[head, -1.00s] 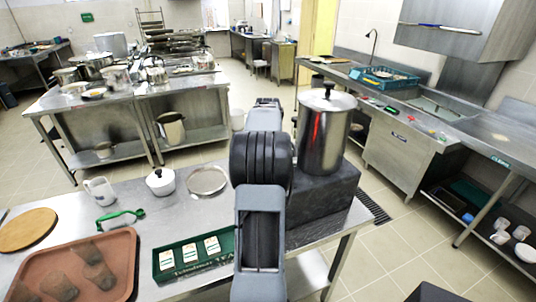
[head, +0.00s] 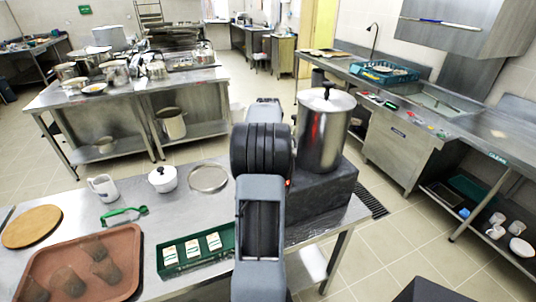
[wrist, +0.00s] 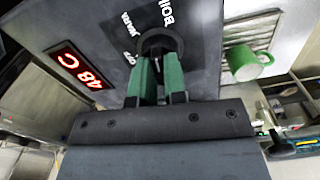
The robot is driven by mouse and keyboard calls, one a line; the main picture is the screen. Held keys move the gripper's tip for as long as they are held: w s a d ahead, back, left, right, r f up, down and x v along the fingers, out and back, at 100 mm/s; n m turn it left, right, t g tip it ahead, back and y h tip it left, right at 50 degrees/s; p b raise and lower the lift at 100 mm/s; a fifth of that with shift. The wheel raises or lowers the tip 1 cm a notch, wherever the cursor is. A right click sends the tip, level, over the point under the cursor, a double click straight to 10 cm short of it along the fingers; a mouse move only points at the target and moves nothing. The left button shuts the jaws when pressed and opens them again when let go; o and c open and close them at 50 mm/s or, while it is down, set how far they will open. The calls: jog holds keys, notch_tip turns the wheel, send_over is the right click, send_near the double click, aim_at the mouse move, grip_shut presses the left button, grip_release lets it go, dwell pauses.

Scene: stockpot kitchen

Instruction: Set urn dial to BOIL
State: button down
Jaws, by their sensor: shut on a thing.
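The urn (head: 322,135) is a tall steel cylinder with a black-knobbed lid, on a dark block at the counter's right end. Its dial side is hidden in the head view. In the wrist view, a dark panel (wrist: 110,45) carries a round black dial (wrist: 160,43) with BOIL, OFF and a third, unclear white label around it. A red display (wrist: 77,66) reads 48 C. My gripper (wrist: 162,72) has green fingers shut on the dial. I cannot tell which label the dial points at.
The steel counter (head: 225,205) holds a green box (head: 195,250), a brown tray (head: 125,245), a white lidded pot (head: 162,180) and a mug (head: 103,187), left of my arm. A green mug (wrist: 248,62) shows beside the panel in the wrist view.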

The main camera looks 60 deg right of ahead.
jog(key=shift+m+p, duration=0.3)
jog(key=shift+m, duration=1.9)
jog(key=c, duration=1.2)
grip_release()
jog(key=shift+o, duration=0.2)
notch_tip(320, 180, up, 14)
jog(key=shift+f, duration=0.1)
